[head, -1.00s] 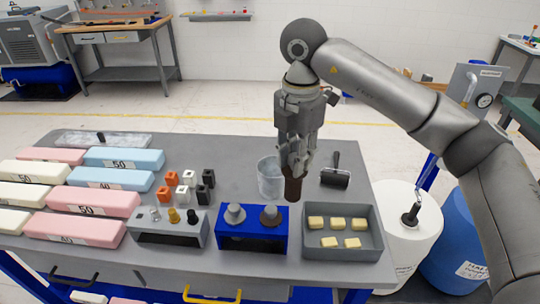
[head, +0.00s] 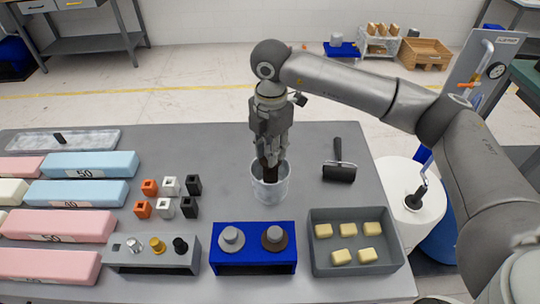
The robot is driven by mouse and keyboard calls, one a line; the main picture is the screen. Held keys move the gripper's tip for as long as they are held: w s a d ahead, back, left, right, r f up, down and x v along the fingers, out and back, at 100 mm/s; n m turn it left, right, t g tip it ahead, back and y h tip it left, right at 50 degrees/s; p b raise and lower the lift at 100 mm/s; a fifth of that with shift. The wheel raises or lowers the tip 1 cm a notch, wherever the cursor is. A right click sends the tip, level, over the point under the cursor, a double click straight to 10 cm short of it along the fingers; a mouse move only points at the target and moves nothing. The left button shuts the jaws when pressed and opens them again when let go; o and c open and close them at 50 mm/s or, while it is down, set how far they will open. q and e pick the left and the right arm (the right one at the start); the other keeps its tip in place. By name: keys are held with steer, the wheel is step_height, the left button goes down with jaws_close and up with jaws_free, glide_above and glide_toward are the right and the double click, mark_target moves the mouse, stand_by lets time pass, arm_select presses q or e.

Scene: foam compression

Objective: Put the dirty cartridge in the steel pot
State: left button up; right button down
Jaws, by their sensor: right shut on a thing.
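My right gripper (head: 270,153) points straight down and is shut on the dark brown dirty cartridge (head: 270,172). The cartridge is upright, and its lower end is at the mouth of the steel pot, seemingly inside the rim. The steel pot (head: 270,193) is a grey, open-topped cylinder standing on the grey table behind the blue stand. The cartridge's upper part is hidden by the fingers. My left gripper is not in view.
A blue stand (head: 253,260) with a grey and a brown knob is in front of the pot. A grey tray (head: 312,262) of yellow blocks is at front right. A black roller (head: 339,173) lies right of the pot. Small orange, white and black blocks (head: 171,186) stand left.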

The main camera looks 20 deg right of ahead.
steer(key=shift+w+f, duration=0.15)
steer(key=shift+f, duration=0.25)
step_height(320, 180, down, 4)
steer(key=shift+w+r+p, duration=0.1)
steer(key=shift+w+p, duration=0.05)
steer(key=shift+p, duration=0.45)
steer(key=c, duration=1.2)
jaws_free()
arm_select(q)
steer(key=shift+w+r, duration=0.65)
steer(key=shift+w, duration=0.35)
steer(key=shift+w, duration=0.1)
